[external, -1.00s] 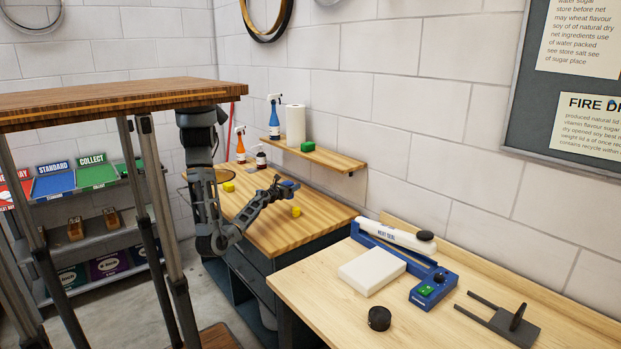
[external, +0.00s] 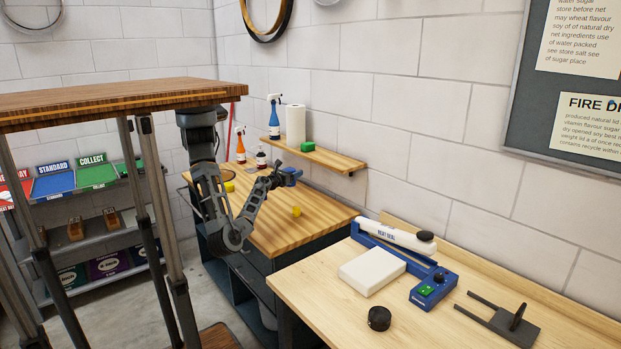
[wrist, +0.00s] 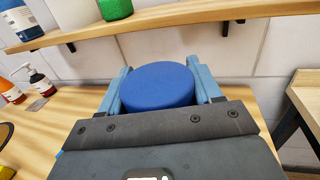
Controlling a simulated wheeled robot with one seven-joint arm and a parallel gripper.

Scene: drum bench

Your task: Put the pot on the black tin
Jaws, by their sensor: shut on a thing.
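The pot (wrist: 158,86), round and blue, sits between the two fingers of my gripper (wrist: 160,72) in the wrist view. My gripper is shut on it. In the external view the pot (external: 292,173) shows small at the end of my arm, above the far wooden bench, with the fingers partly hiding it. A round black tin (external: 379,318) stands on the pale bench in the foreground, well apart from my gripper, to its right and nearer the camera.
A white block (external: 371,271), a blue and white heat sealer (external: 405,240) and a dark forked piece (external: 503,321) lie near the tin. Yellow pieces (external: 296,212) lie on the wooden bench (external: 270,240).

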